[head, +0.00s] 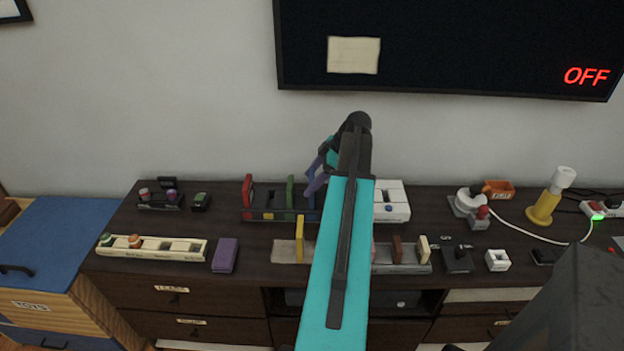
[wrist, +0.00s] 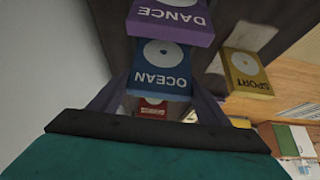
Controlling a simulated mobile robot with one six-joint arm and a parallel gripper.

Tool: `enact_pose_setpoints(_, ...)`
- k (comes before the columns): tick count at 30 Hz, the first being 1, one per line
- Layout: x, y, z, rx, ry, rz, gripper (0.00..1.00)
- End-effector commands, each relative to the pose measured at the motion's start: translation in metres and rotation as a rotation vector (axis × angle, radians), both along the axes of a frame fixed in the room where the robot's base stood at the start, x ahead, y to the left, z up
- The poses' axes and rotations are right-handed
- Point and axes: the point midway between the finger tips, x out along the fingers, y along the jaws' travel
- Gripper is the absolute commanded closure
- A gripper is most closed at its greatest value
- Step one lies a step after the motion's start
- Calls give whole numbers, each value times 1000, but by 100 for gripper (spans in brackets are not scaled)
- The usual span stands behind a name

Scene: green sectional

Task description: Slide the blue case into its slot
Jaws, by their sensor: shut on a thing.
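The blue case (wrist: 160,79), lettered OCEAN, is between the two fingers of my gripper (wrist: 156,98) in the wrist view, and the gripper is shut on it. A purple DANCE case (wrist: 170,22) is close to the blue one in the wrist view. Whether the blue case touches the rack cannot be seen.
A yellow case (head: 299,238) stands in a front holder (head: 284,252), also seen in the wrist view lettered SPORT (wrist: 248,74). A purple block (head: 225,255) and a cream tray (head: 151,248) lie left. A white box (head: 392,196) is right of my arm. A screen (head: 450,45) hangs above.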

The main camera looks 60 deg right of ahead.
Motion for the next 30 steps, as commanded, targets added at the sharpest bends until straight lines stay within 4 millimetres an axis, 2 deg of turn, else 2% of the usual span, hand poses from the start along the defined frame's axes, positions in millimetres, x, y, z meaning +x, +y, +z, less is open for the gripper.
enact_pose_setpoints(30, 0, 0, -17, 0, 0, 0, 53)
